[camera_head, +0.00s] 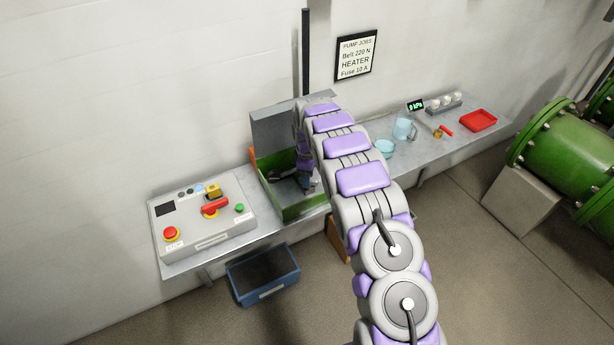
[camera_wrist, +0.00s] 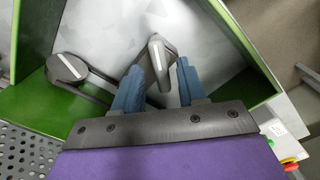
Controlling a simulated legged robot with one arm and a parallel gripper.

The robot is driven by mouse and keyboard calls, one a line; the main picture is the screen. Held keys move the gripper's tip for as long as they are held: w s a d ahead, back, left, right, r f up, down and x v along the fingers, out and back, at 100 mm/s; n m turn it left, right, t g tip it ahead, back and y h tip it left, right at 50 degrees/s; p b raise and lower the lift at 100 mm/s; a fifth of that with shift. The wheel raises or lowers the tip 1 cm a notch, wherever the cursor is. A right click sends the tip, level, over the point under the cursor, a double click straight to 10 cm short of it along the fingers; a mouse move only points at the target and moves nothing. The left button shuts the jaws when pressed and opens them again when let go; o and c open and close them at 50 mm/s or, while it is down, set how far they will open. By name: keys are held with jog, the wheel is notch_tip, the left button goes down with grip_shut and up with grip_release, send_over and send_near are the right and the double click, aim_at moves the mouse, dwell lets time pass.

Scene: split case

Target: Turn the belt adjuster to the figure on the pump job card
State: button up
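The pump job card (camera_head: 355,57) on the wall reads "Belt 220 N", "HEATER" and "Fuse 10 A". The green open case (camera_head: 290,208) stands on the bench, and its wall shows in the wrist view (camera_wrist: 35,106). Inside, a dark belt runs around a pulley (camera_wrist: 67,68). A grey bar-shaped knob with a white stripe (camera_wrist: 158,55), seemingly the belt adjuster, stands right of it. My gripper (camera_wrist: 160,67) reaches into the case with its blue fingers apart, one on each side of the knob. Gaps show beside the knob. In the head view my gripper (camera_head: 306,182) is partly hidden by my arm.
A control panel (camera_head: 205,222) with buttons and a red handle is left of the case. A blue bin (camera_head: 263,273) is below the bench. A small green-lit display (camera_head: 415,106), a clear jug (camera_head: 404,130) and a red tray (camera_head: 478,121) are to the right.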

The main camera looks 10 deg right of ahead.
jog(key=shift+a, duration=0.25)
grip_shut()
jog(key=shift+r+m+p, duration=0.1)
jog(key=shift+m+p, duration=0.3)
jog(key=m+p, duration=0.2)
jog(key=shift+w+d+r+m, duration=0.1)
jog(key=shift+w+r+m, duration=0.05)
jog(key=shift+m, duration=0.25)
jog(key=m+p, duration=0.2)
jog(key=shift+m, duration=0.4)
jog(key=m+p, duration=0.1)
jog(key=m, duration=0.2)
jog(key=shift+w+d+p, duration=0.1)
jog(key=shift+d+p, duration=0.05)
jog(key=shift+p, duration=0.15)
jog(key=shift+w+d+m+p, duration=0.15)
jog(key=shift+m+p, duration=0.5)
jog(key=shift+m, duration=1.45)
